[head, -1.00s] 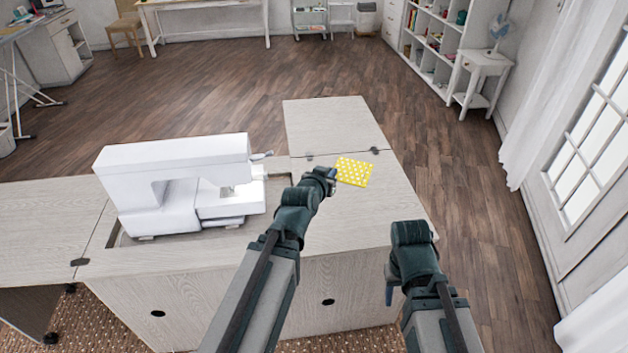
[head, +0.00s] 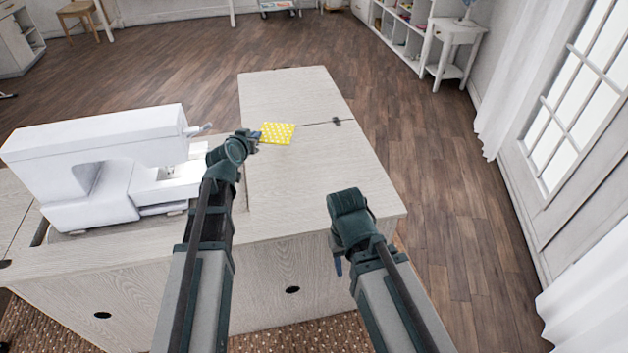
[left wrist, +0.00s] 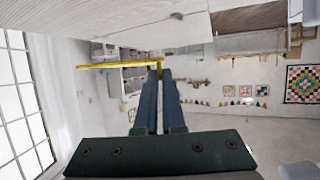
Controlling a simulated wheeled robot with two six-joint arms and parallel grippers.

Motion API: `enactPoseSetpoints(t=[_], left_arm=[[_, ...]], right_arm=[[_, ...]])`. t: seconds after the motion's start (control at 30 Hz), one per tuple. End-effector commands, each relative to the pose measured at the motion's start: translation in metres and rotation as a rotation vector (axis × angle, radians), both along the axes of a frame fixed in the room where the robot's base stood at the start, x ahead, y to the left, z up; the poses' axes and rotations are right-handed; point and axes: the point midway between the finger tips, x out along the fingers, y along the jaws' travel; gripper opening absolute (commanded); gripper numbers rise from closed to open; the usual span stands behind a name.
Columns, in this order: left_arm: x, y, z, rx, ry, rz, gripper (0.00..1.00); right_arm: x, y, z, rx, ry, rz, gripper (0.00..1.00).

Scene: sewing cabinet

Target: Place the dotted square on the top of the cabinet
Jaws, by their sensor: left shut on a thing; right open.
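The yellow dotted square (head: 278,133) is a thin flat piece with white dots. My left gripper (head: 254,138) is shut on its left edge, and the square extends to the right over the cabinet top (head: 300,195). In the left wrist view the square (left wrist: 115,66) appears edge-on at the tips of the closed left fingers (left wrist: 158,75), with a visible gap between it and the pale cabinet surface. My right gripper (head: 338,265) hangs low in front of the cabinet's front edge, empty; its fingers are mostly hidden behind my right arm.
A white sewing machine (head: 90,165) stands on the cabinet just left of my left arm. The cabinet top to the right of my left gripper is bare, with a hinge (head: 337,121) at the panel seam. A small white side table (head: 455,45) stands far right.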

Motion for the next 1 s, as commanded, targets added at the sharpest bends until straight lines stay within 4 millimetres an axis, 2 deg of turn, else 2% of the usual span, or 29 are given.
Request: enactPoseSetpoints(t=[0.03,0.2,0.47,0.8,0.9,1.0], left_arm=[[0.01,0.004,-0.013,-0.001,-0.001,-0.003,0.0],[0.018,0.008,-0.019,-0.001,-0.003,-0.012,0.0],[0.018,0.008,-0.025,0.0,-0.004,-0.013,0.0],[0.018,0.008,-0.074,0.0,-0.004,-0.013,0.0],[0.018,0.008,-0.082,0.0,-0.004,-0.013,0.0],[0.018,0.008,-0.082,-0.001,-0.004,-0.013,0.0]], right_arm=[[0.0,0.0,-0.013,0.0,0.0,0.0,0.5],[0.0,0.0,-0.019,0.0,0.0,0.0,0.5],[0.0,0.0,-0.025,0.0,0.0,0.0,0.5],[0.0,0.0,-0.074,0.0,0.0,0.0,0.5],[0.0,0.0,-0.083,0.0,0.0,0.0,0.5],[0.0,0.0,-0.083,0.0,0.0,0.0,0.5]])
